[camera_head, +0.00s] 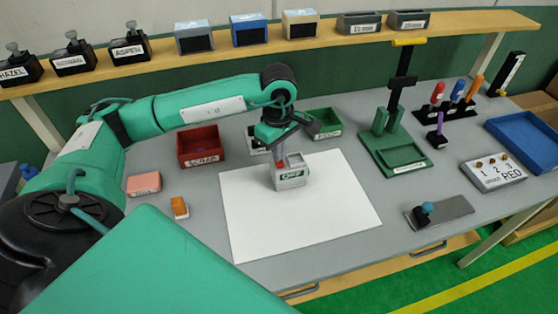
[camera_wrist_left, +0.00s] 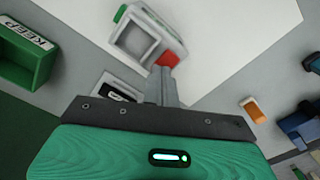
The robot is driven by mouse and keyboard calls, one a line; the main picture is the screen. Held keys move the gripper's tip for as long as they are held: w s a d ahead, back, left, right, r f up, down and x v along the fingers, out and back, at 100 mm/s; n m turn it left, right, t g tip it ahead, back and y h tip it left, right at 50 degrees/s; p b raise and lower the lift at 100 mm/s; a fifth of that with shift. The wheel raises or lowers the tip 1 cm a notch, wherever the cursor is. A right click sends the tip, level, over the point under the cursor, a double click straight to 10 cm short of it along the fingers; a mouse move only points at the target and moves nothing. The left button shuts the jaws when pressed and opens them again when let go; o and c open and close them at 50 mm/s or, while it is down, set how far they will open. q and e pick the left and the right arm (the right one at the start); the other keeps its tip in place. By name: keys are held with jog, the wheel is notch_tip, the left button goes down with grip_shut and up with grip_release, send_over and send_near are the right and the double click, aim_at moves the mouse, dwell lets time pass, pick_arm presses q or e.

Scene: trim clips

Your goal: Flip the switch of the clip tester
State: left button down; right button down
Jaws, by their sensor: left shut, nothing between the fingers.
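The clip tester (camera_head: 290,180) is a small grey box on the white sheet, with a label reading OFF on its front. Its top has an open square recess, and a red switch part (camera_head: 280,164) shows at the top left. In the left wrist view the tester (camera_wrist_left: 130,55) has the red part (camera_wrist_left: 168,60) at one corner and a bit of green at another. My left gripper (camera_head: 282,150) is shut and empty, just above the red part. In the left wrist view the fingertips (camera_wrist_left: 160,72) appear right at the red part; whether they touch is unclear.
A red SCRAP bin (camera_head: 202,147) and a green KEEP bin (camera_head: 323,123) stand behind the tester. An orange block (camera_head: 180,207) and pink block (camera_head: 144,183) lie left. A green stand (camera_head: 395,150) is right. The white sheet (camera_head: 320,225) is clear in front.

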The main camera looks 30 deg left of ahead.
pick_arm(q)
jog(key=shift+r+p, duration=1.2)
jog(key=shift+r, duration=2.1)
